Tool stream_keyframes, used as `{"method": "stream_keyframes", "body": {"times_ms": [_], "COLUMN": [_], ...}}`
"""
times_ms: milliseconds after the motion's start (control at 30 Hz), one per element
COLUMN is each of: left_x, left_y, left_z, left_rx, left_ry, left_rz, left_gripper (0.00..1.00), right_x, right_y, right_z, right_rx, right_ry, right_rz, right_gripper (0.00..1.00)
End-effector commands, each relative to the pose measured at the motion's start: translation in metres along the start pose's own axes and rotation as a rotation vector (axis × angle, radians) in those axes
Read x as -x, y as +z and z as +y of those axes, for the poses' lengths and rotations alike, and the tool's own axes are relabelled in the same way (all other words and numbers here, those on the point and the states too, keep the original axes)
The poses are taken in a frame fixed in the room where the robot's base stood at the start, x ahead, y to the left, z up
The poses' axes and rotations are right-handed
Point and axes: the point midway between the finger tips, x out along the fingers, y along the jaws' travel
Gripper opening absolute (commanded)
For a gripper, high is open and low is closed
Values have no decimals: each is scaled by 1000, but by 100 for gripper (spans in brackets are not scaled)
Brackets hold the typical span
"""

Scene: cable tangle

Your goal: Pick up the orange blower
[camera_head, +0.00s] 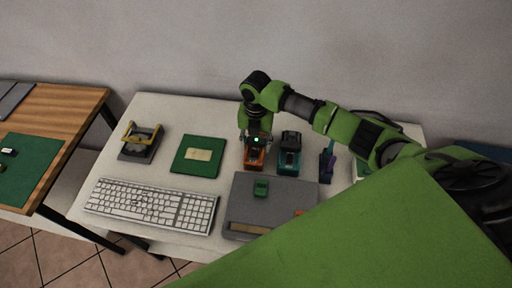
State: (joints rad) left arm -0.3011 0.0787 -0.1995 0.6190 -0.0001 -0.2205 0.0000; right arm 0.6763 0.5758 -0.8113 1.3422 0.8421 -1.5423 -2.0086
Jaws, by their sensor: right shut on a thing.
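The orange blower (254,158) is at the middle of the white table, partly hidden under my right gripper. My right gripper (256,146) points straight down and is shut on the orange blower from above. I cannot tell whether the blower still touches the table. My right arm, green and black, reaches in from the right. My left gripper is not in view.
A teal and black tool (289,158) stands close to the right of the blower. A grey box (262,207) is in front.

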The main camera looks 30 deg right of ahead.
Motion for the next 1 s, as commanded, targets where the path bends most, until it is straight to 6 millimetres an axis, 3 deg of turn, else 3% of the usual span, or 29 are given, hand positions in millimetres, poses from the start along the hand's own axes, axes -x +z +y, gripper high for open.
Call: {"method": "stream_keyframes", "body": {"times_ms": [267,433,800,1000], "left_x": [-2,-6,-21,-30], "left_y": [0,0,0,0], "left_z": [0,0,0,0], "left_rx": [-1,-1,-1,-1], "left_ry": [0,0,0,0], "left_rz": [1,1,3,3], "left_gripper": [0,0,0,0], "right_x": [9,32,93,110], "right_y": [2,2,-55,-97], "right_z": [1,1,7,11], "right_rx": [-1,0,6,5], "right_ry": [3,4,5,5], "right_rz": [-2,-4,-3,-2], "right_gripper": [14,14,14,14]}}
